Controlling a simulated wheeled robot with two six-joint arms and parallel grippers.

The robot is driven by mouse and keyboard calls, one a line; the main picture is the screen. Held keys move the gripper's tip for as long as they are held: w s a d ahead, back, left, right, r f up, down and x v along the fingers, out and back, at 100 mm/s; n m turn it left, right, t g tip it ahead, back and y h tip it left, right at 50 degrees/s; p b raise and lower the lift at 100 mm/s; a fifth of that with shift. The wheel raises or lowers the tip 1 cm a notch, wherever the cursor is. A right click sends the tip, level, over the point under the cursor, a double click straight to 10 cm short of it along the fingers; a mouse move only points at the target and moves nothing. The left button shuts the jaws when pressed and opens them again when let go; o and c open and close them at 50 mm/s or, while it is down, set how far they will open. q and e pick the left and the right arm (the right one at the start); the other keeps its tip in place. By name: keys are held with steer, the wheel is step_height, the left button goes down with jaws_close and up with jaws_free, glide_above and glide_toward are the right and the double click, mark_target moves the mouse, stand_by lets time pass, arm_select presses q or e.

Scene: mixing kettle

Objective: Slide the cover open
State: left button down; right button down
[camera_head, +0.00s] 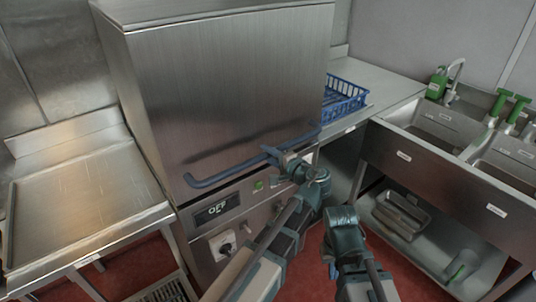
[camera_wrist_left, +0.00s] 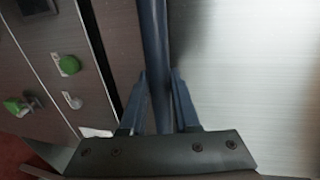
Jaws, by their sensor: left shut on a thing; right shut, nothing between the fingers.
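The cover (camera_head: 225,85) is a large brushed-steel hood on the machine, and it sits down over the machine's front panel. A blue-grey bar handle (camera_head: 222,176) runs across its lower front edge. My left gripper (camera_head: 279,156) is shut on the handle near its right part. In the left wrist view the handle (camera_wrist_left: 154,50) passes between the two fingers of the left gripper (camera_wrist_left: 159,100). My right gripper (camera_head: 331,268) hangs low, right of the left arm and apart from the handle; its fingers are hard to make out.
Below the cover are a panel with an OFF display (camera_head: 217,209), a green button (camera_head: 258,185) and a knob (camera_head: 224,247). A steel side table (camera_head: 85,205) stands left. A blue rack (camera_head: 343,98) and sinks (camera_head: 445,125) are at right. Red floor shows below.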

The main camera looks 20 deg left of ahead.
mark_target(254, 24)
stand_by(0.8)
